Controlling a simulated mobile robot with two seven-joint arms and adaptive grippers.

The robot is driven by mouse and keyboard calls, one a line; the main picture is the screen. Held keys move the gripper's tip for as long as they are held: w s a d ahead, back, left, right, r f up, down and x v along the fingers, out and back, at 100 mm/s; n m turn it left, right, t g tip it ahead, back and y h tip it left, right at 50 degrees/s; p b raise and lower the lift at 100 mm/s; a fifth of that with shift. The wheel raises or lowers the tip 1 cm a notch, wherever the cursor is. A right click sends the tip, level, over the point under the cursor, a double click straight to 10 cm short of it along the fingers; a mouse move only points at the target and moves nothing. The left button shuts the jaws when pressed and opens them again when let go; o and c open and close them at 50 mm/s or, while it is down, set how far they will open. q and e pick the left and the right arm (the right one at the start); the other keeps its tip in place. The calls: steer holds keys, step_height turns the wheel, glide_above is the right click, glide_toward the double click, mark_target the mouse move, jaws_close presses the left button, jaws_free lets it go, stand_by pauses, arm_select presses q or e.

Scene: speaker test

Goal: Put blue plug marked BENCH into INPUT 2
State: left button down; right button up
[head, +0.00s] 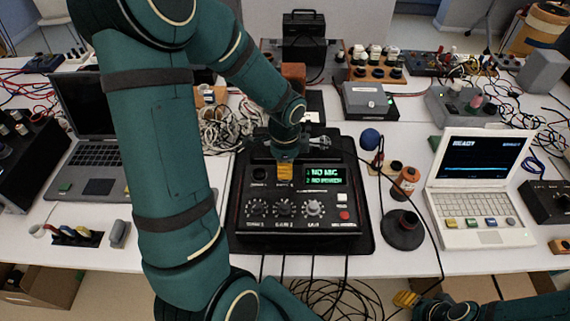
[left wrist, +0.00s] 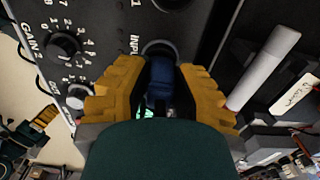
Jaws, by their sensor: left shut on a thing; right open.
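The black amplifier box (head: 318,228) stands mid-table, its lit display (head: 323,175) reading "1 NO MIC" and "2 NO SPEAKER". My left gripper (head: 285,171) points down at its upper panel, over the socket right of the open left socket (head: 258,174). In the left wrist view its yellow fingers (left wrist: 160,92) are shut on a blue plug (left wrist: 159,82). The plug's end is at a round socket (left wrist: 158,47) beside lettering starting "INPU". I cannot tell whether it has entered; the plug's marking is hidden. My right gripper (head: 405,299) is open and empty near the table's front edge.
Knobs (head: 313,208) line the box's lower panel. A blue ball-topped item (head: 370,139), an orange bottle (head: 407,180) and a dark round stand (head: 402,229) are right of it. A white laptop (head: 478,215) stands further right, a grey laptop (head: 95,157) left. Cables hang in front.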

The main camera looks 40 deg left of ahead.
arm_select(q)
steer(key=shift+f, duration=0.1)
steer(key=c, duration=0.8)
jaws_free()
step_height(320, 180, up, 12)
steer(key=shift+r, duration=0.1)
